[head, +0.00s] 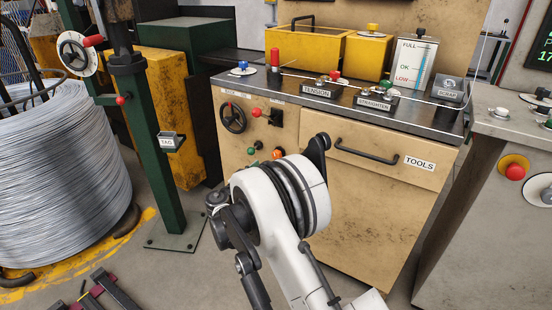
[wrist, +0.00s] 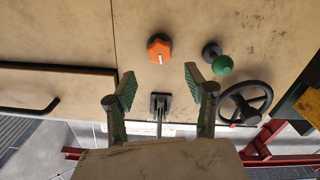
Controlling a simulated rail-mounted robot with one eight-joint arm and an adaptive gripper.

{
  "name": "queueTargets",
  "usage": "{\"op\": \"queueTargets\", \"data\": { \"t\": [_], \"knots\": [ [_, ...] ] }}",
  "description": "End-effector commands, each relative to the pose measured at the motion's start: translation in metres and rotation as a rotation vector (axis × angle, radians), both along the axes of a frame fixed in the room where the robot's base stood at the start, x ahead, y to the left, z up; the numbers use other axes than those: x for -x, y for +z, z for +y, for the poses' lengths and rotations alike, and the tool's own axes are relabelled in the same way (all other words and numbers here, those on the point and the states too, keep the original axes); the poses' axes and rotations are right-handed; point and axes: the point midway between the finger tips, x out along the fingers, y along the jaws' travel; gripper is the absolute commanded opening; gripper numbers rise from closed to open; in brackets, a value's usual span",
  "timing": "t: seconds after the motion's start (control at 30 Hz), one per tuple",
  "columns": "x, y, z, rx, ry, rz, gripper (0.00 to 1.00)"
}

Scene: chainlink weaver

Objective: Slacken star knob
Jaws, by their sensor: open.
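Small knobs stand on the bench top in the head view: a blue one (head: 242,66) at the left, a red one (head: 335,76) by the TENSION label and a green one (head: 384,85) by the STRAIGHTEN label. I cannot tell which is the star knob. My gripper (wrist: 162,83) is open and empty in the wrist view, its green-padded fingers apart, facing the cabinet front. An orange knob (wrist: 159,48) with a white mark lies beyond the gap between the fingertips. A green mushroom knob (wrist: 222,65) is beside the right finger. My arm hides the gripper in the head view.
A black handwheel (head: 233,118) and a red-tipped lever (head: 257,112) stick out of the cabinet front. The TOOLS drawer handle (head: 366,154) projects at the right. A wire crosses above the bench. A green post (head: 155,165) and wire coil (head: 60,160) stand left.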

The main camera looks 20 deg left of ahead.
Motion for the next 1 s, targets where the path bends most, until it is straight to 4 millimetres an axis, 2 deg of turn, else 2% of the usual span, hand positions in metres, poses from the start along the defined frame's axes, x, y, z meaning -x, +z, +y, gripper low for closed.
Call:
{"op": "queueTargets", "data": {
  "t": [0.2, 0.43, 0.63, 0.9, 0.93, 1.0],
  "knots": [
    [-0.041, -0.002, -0.009, 0.000, -0.001, 0.001, 0.49],
    [-0.073, -0.002, -0.016, 0.000, 0.000, 0.001, 0.49],
    [-0.084, 0.000, -0.018, 0.000, 0.001, 0.000, 0.49],
    [-0.085, 0.000, -0.018, 0.000, 0.001, 0.000, 0.49],
    [-0.085, 0.000, -0.018, 0.000, 0.001, 0.000, 0.48],
    [-0.085, 0.000, -0.018, 0.000, 0.001, 0.000, 0.39]
  ]
}}
